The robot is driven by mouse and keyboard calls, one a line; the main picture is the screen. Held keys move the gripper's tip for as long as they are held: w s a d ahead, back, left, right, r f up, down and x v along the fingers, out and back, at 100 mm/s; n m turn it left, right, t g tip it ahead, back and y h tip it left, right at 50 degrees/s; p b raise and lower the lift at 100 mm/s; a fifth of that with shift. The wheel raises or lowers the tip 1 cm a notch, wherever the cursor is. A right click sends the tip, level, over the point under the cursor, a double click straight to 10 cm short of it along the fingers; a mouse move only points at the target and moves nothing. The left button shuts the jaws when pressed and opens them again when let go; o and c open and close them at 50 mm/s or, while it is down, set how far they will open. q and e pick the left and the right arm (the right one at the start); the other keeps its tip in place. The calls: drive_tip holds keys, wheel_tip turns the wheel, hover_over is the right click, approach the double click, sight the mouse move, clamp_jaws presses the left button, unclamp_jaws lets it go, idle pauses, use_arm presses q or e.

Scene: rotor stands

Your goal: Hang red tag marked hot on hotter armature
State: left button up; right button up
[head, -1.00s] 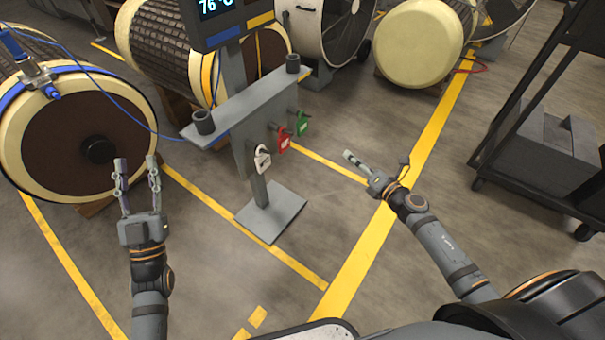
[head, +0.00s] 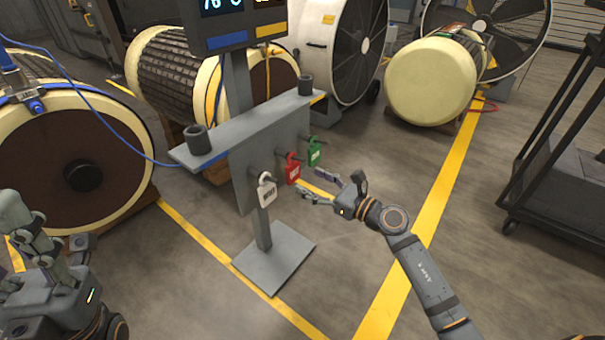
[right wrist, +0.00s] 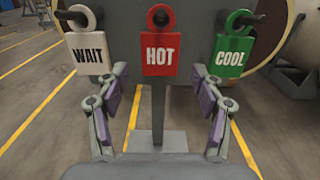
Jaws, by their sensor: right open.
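The red HOT tag (right wrist: 159,55) hangs on the middle peg of the grey stand, between the white WAIT tag (right wrist: 87,52) and green COOL tag (right wrist: 231,53). In the head view the red tag (head: 292,172) is just left of my right gripper (head: 309,182). That gripper is open and empty, its fingers either side of and below the red tag in the wrist view. My left gripper (head: 60,290) is at the lower left edge, partly cut off. One armature (head: 50,190) has a blue strap; another (head: 180,70) has a yellow cable. The display (head: 235,22) is cut off at the top.
The stand's crossbar (head: 250,125) carries two dark cups, above the tags. A cream drum (head: 432,82) and large fans (head: 350,45) stand behind. A dark cart (head: 550,170) is at right. The floor before the stand is clear.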

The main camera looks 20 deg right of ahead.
drive_tip(key=shift+x, duration=2.45)
drive_tip(key=c, duration=1.1)
drive_tip(key=shift+r+p, duration=0.25)
drive_tip(key=shift+p, duration=0.1)
approach(295, 172)
drive_tip(key=shift+w+a+r, duration=0.2)
drive_tip(key=shift+w+r, duration=0.05)
drive_tip(key=shift+r, duration=0.15)
drive_tip(key=shift+w+a+r, duration=0.2)
drive_tip(key=shift+w+r, duration=0.05)
drive_tip(key=shift+r, duration=0.2)
